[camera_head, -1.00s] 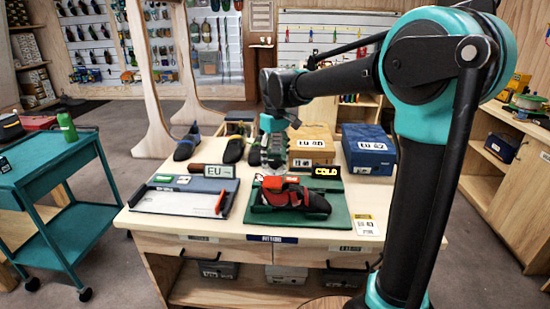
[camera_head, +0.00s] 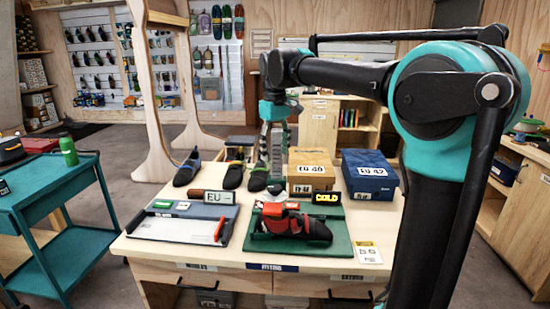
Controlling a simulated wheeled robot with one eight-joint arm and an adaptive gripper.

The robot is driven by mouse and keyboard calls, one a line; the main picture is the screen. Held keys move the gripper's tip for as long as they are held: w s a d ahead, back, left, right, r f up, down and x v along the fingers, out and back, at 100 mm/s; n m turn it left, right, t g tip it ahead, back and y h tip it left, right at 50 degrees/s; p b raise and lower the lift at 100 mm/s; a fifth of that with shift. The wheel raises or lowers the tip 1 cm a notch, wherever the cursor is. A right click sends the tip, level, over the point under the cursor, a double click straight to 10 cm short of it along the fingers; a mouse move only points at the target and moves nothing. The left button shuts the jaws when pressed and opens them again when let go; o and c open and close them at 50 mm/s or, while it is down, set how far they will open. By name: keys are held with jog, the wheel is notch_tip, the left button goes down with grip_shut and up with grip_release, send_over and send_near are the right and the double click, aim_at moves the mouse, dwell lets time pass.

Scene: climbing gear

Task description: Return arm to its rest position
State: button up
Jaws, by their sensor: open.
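My arm (camera_head: 345,75) reaches in from the right above the table, with its forearm nearly level. My gripper (camera_head: 274,165) hangs downward from the wrist, over the back middle of the table. It is open, and I see nothing held in it. A red and black climbing shoe (camera_head: 297,226) rests on a green tray (camera_head: 340,240) at the front, apart from the gripper and nearer to me. Dark shoes (camera_head: 233,174) stand in a row left of the gripper. A dark shape below the fingers is partly hidden, so its contact with them is unclear.
A tan EU 40 box (camera_head: 311,170) and a blue EU 42 box (camera_head: 370,175) stand right of the gripper. A measuring board (camera_head: 180,229) with an EU sign lies front left. A teal cart (camera_head: 60,185) stands left. Air above the table is mostly clear.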

jog(key=s+d+f+m+t, duration=0.1)
jog(key=s+d+f+m, duration=0.1)
jog(key=s+d+f, duration=0.2)
jog(key=s+d+f+m+t, duration=0.1)
jog(key=s+d+f, duration=0.3)
jog(key=d+f, duration=0.5)
jog(key=s+d+f+m+t, duration=0.1)
jog(key=s+d+f+m, duration=0.2)
jog(key=d+f, duration=0.4)
jog(key=shift+s+f+m, duration=0.1)
jog(key=shift+s+f, duration=0.1)
jog(key=shift+f, duration=0.45)
jog(key=shift+s+f+m, duration=0.1)
jog(key=shift+s+f, duration=0.15)
jog(key=shift+f, duration=0.45)
jog(key=shift+s+f+m, duration=0.1)
jog(key=shift+s+f, duration=0.1)
jog(key=shift+f, duration=0.45)
jog(key=s+d+f+m+t, duration=0.1)
jog(key=s+d+f+m, duration=0.1)
jog(key=s+f, duration=0.4)
jog(key=shift+s+d+f, duration=0.35)
jog(key=shift+s+d, duration=0.4)
jog(key=shift+d, duration=0.05)
